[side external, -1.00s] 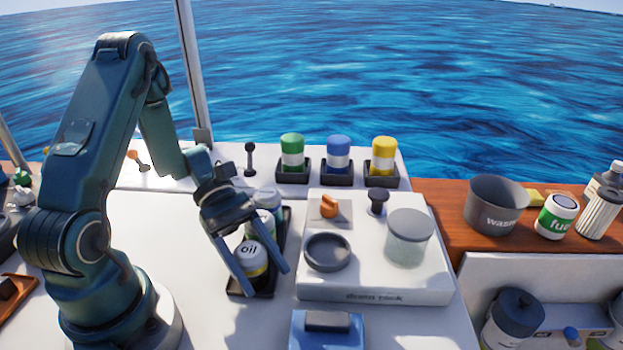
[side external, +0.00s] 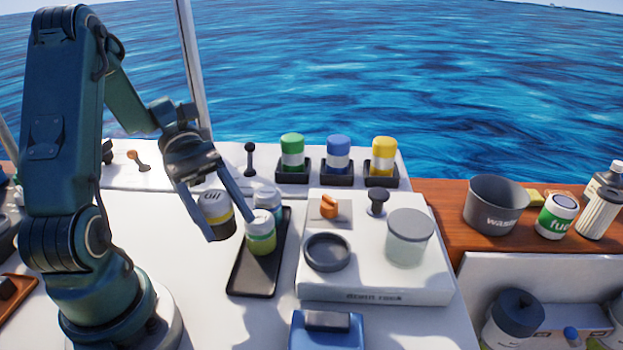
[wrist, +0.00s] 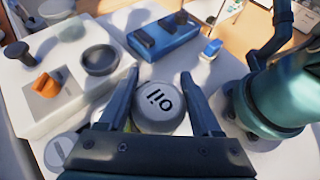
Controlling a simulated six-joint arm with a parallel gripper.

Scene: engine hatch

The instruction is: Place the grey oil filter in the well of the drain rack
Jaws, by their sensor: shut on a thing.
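My gripper (side external: 222,218) is shut on the grey oil filter (side external: 214,207), which has a pale grey top marked "oil" and a yellow band low on its side. It is held up in the air, left of the black tray. In the wrist view the grey oil filter's top (wrist: 160,107) sits between my gripper's fingers (wrist: 157,85). The drain rack (side external: 375,292) is a white block to the right. Its well, a dark round ring (side external: 327,252), looks empty and also shows in the wrist view (wrist: 100,60).
The black tray (side external: 250,281) holds a green-banded can (side external: 261,232) and a blue-banded can (side external: 268,198). The rack also carries an orange knob (side external: 329,207), a dark knob (side external: 378,201) and a clear jar (side external: 409,238). A blue box (side external: 327,335) stands in front.

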